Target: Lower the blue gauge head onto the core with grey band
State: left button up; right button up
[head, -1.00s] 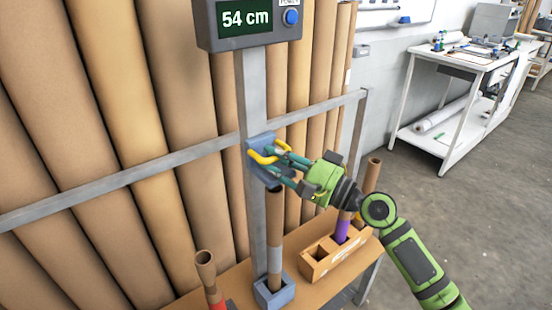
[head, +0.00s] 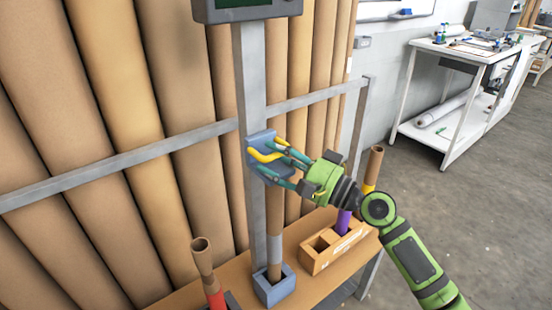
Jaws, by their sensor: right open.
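The blue gauge head (head: 257,140) sits on a grey upright post (head: 253,80), with a yellow handle (head: 262,156) on its front. My right gripper (head: 278,164) is open at the handle, its teal fingers on either side of it. The core with grey band (head: 274,245) stands upright in a blue-grey holder (head: 275,288) below the gauge head. Its top end is hidden behind the gauge head and gripper, so I cannot tell whether they touch. My left gripper is not in view.
A core with a red band (head: 214,298) stands at front left. Tall brown rolls (head: 130,120) lean behind a grey rail (head: 130,158).

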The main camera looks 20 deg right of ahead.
jog(key=v, duration=1.2)
